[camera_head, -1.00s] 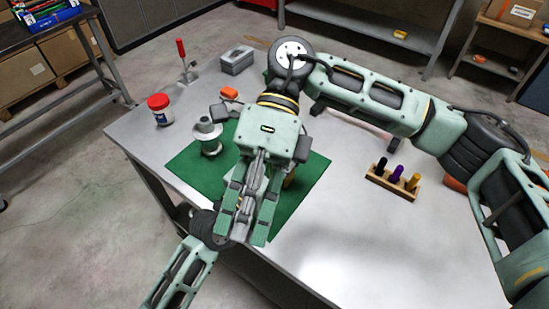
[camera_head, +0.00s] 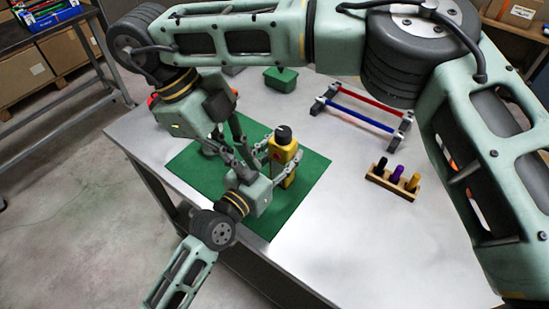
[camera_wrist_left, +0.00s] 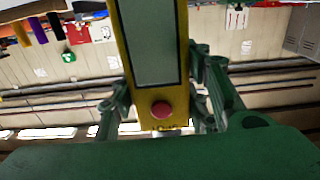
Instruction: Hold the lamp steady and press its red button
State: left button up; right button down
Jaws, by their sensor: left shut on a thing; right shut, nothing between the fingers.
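The yellow lamp (camera_head: 291,167) with a black top stands on the green mat (camera_head: 292,207). Its red button (camera_head: 277,155) faces left in the head view. In the left wrist view the button (camera_wrist_left: 162,109) shows in full on the yellow lamp body (camera_wrist_left: 128,35), below a grey panel. My left gripper (camera_head: 274,162) is shut on the lamp, a finger on each side of it.
A rack with red and blue bars (camera_head: 370,103) and a wooden block with several pegs (camera_head: 394,183) stand to the right. A green box (camera_head: 281,79) is at the back. A grey-white spool, mostly hidden, is behind my right gripper. The table's (camera_head: 340,220) front right is clear.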

aim_at(277, 156)
jog(key=w+t, duration=0.1)
jog(key=w+t+h, duration=0.1)
jog(key=w, duration=0.1)
jog(key=w+t+h, duration=0.1)
jog(key=shift+w+d+r, duration=0.25)
jog(key=shift+d, duration=0.15)
jog(key=shift+f, duration=0.1)
jog(key=x, duration=1)
jog(key=shift+w, duration=0.1)
